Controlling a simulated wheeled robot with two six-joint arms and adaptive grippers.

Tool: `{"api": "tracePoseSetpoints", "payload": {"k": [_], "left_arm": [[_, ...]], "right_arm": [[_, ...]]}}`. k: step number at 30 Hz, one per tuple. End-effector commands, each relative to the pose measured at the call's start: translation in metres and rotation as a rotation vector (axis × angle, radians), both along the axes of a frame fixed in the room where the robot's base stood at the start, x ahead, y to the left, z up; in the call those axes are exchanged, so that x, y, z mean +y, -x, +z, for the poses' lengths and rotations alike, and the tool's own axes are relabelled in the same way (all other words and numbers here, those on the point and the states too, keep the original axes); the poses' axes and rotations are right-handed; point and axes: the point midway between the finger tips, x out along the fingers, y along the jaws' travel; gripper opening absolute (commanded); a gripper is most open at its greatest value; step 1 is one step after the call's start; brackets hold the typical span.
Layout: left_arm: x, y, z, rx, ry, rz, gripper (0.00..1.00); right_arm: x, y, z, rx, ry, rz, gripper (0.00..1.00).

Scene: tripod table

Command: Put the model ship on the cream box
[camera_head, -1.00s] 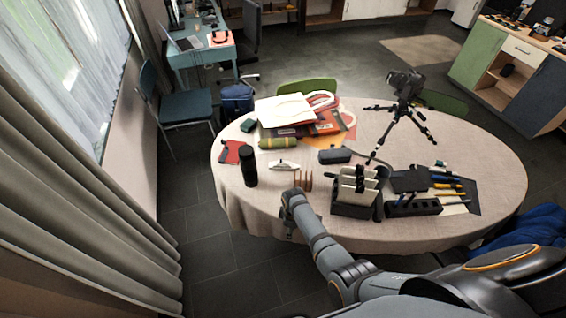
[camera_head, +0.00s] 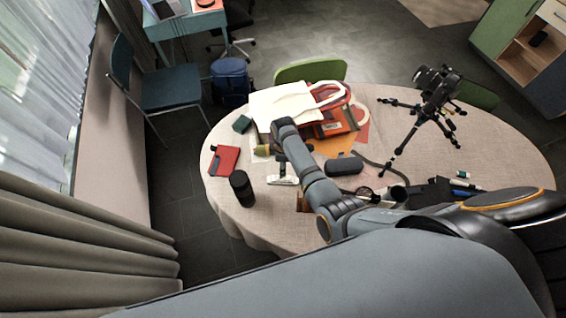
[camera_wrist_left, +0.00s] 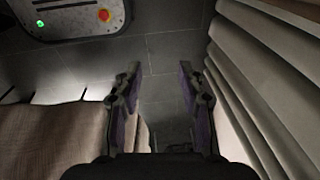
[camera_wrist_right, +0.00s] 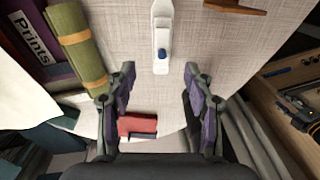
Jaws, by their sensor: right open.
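I cannot make out a clear model ship or cream box. A small brown wooden piece (camera_head: 303,203) stands on the table, partly hidden by my right arm; it also shows at the top edge of the right wrist view (camera_wrist_right: 235,7). It may be the ship, but I cannot tell. My right gripper (camera_wrist_right: 158,72) is open and empty above the table. A slim white object with a blue button (camera_wrist_right: 161,35) lies just beyond its fingertips. My left gripper (camera_wrist_left: 160,72) is open and empty over the floor beside the tablecloth.
A black cylinder (camera_head: 242,188), red case (camera_head: 223,160), green roll (camera_wrist_right: 80,45), white tote bag (camera_head: 285,104) and dark speaker-like block (camera_head: 343,166) lie around the right gripper. A camera tripod (camera_head: 425,115) stands at right. The front-left cloth is fairly clear.

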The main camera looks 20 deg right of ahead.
Motion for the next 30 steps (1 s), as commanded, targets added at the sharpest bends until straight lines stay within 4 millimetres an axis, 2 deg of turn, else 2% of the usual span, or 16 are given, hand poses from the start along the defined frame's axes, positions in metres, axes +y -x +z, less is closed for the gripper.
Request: {"api": "tracePoseSetpoints", "payload": {"k": [5, 10, 14, 17, 21, 24, 26, 30], "left_arm": [[0.000, 0.006, -0.003, 0.010, 0.000, 0.001, 0.40], [0.003, 0.023, -0.023, 0.035, -0.004, 0.000, 0.40], [0.006, 0.034, -0.046, 0.050, -0.007, -0.001, 0.40], [0.006, 0.030, -0.050, 0.044, -0.006, 0.000, 0.40], [0.004, 0.006, -0.048, 0.009, -0.004, -0.001, 0.40], [0.004, -0.006, -0.057, -0.011, -0.004, -0.002, 0.40], [0.004, -0.006, -0.068, -0.010, -0.004, -0.002, 0.40], [0.004, 0.008, -0.098, 0.010, -0.004, -0.001, 0.40]], "right_arm": [[0.000, 0.001, -0.005, 0.002, -0.001, 0.000, 0.53], [0.000, 0.001, -0.032, 0.003, 0.000, 0.000, 0.53], [0.000, 0.000, -0.054, 0.000, 0.000, 0.000, 0.53], [0.000, 0.000, -0.057, 0.000, 0.000, 0.000, 0.53], [0.000, 0.000, -0.055, 0.001, 0.000, 0.000, 0.53], [0.000, -0.001, -0.064, 0.001, 0.000, 0.000, 0.53], [-0.001, -0.002, -0.072, 0.000, -0.001, -0.001, 0.53], [-0.002, -0.005, -0.093, 0.000, 0.000, -0.001, 0.53]]}}
